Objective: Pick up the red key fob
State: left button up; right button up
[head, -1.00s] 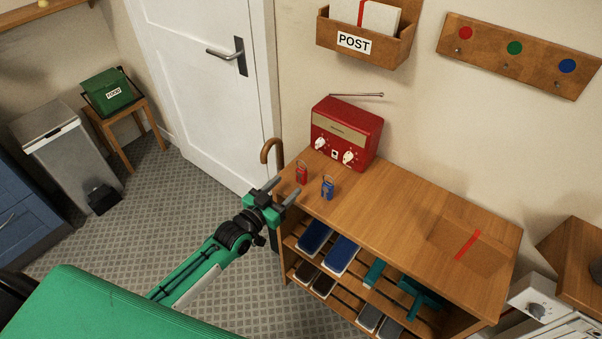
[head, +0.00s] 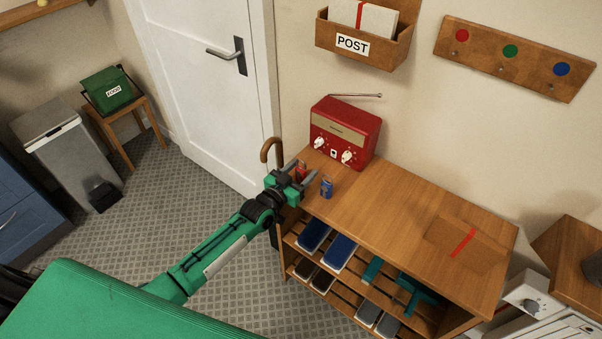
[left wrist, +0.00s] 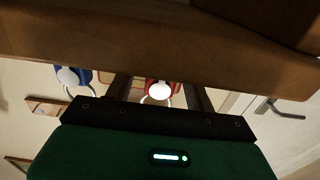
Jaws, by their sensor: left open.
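The red key fob (head: 301,171) stands on the left end of the wooden shelf top (head: 400,210), partly hidden by my left gripper in the head view. My left gripper (head: 302,173) is open at the shelf's left edge, with one finger on each side of the red fob. In the left wrist view the red fob (left wrist: 161,87), with its metal ring, shows between the two dark fingers (left wrist: 163,90). I cannot tell whether either finger touches it. My right gripper is not in view.
A blue key fob (head: 326,187) stands close by on the right; it also shows in the left wrist view (left wrist: 70,76). A red radio (head: 346,132) stands behind the fobs. A walking stick (head: 269,148) leans by the shelf's left end. The shelf top's middle is clear.

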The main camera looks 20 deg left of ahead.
pick_arm(q)
jog(key=c, duration=1.1)
jog(key=shift+c, duration=0.2)
jog(key=shift+r, duration=0.1)
notch_tip(320, 180, up, 20)
jog(key=b, duration=0.1)
